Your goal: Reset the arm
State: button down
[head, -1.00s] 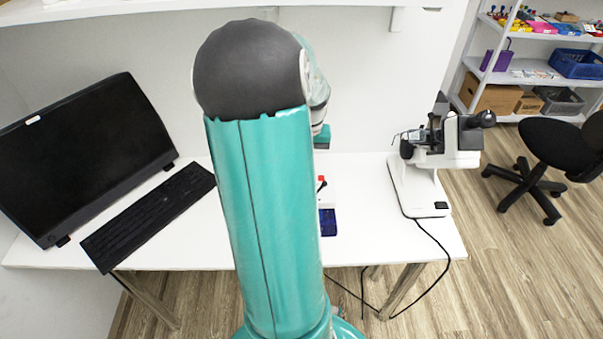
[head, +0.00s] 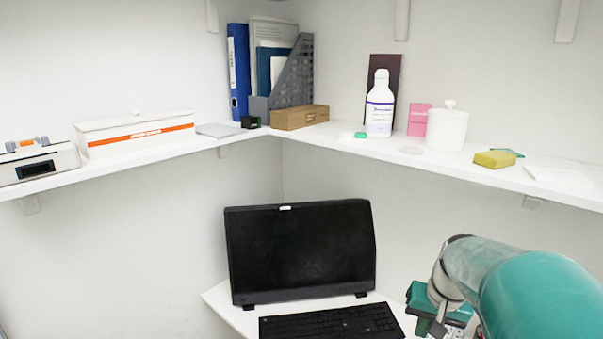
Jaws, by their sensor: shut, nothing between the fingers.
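My arm comes in at the lower right of the head view, teal with a grey joint. My gripper (head: 430,324) shows at its end as a teal block with a dark part below, cut off by the bottom edge. It is shut and empty. It is in front of the desk, just right of the black monitor (head: 300,250), and looks apart from it.
A black keyboard (head: 335,323) lies on the white desk (head: 222,302) below the monitor. A corner shelf (head: 540,184) above bears a white bottle (head: 379,108), white jar (head: 447,130), yellow sponge (head: 495,159), brown box (head: 299,117), blue binder (head: 238,70) and long white box (head: 136,133).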

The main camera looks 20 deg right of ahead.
jog(key=s+a+r+n+t, duration=0.1)
jog(key=s+a+r+n, duration=0.1)
jog(key=a, duration=1.1)
jog(key=s+a+r+n+t, duration=0.2)
jog(key=a+n, duration=0.3)
jog(key=a, duration=0.8)
jog(key=shift+r+n, duration=0.3)
jog(key=shift+r, duration=0.55)
